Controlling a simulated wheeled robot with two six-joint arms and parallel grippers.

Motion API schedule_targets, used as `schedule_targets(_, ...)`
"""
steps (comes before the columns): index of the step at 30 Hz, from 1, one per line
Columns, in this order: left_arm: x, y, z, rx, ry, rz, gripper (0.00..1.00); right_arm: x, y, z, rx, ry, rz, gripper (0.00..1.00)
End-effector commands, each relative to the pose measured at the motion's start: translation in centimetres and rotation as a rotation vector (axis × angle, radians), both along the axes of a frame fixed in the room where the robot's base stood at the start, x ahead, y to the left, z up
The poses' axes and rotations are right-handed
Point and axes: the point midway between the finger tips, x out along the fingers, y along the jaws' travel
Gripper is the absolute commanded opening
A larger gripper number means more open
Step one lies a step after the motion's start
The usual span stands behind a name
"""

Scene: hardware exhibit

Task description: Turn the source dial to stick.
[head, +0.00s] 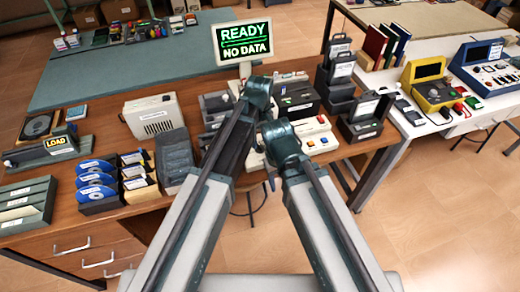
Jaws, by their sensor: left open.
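The source dial cannot be made out for certain. A pale console (316,137) with red and yellow controls stands mid-table, partly hidden behind my arms. Both arms reach up from the bottom of the head view to the workbench. Of my left gripper (270,178), only a small dark part shows in the gap between the arms, in front of the bench edge. It is open, and nothing is seen in it. My right gripper is hidden behind its own arm. A screen (244,42) at the back reads "READY" and "NO DATA".
Black open boxes (365,117) stand at right. A white table (432,124) holds a yellow device (431,84). The floor at lower right is clear.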

Motion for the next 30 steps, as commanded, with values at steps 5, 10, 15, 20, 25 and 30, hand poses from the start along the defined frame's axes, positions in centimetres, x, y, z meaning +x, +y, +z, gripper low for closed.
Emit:
schedule_targets(5,0.0,0.0,-2.01,0.0,0.0,0.0,0.49,0.0,0.0,-2.01,0.0,0.0,0.0,0.53)
schedule_targets(10,0.0,0.0,-2.07,0.0,0.0,0.0,0.49,0.0,0.0,-2.07,0.0,0.0,0.0,0.53)
schedule_targets(15,0.0,0.0,-2.0,0.0,0.0,0.0,0.47,0.0,0.0,-2.0,0.0,0.0,0.0,0.53)
schedule_targets(20,0.0,0.0,-2.0,0.0,0.0,0.0,0.18,0.0,0.0,-2.0,0.0,0.0,0.0,0.53)
schedule_targets(25,0.0,0.0,-2.01,0.0,0.0,0.0,0.0,0.0,0.0,-2.0,0.0,0.0,0.0,0.53)
schedule_targets(30,0.0,0.0,-2.01,0.0,0.0,0.0,0.0,0.0,0.0,-2.0,0.0,0.0,0.0,0.53)
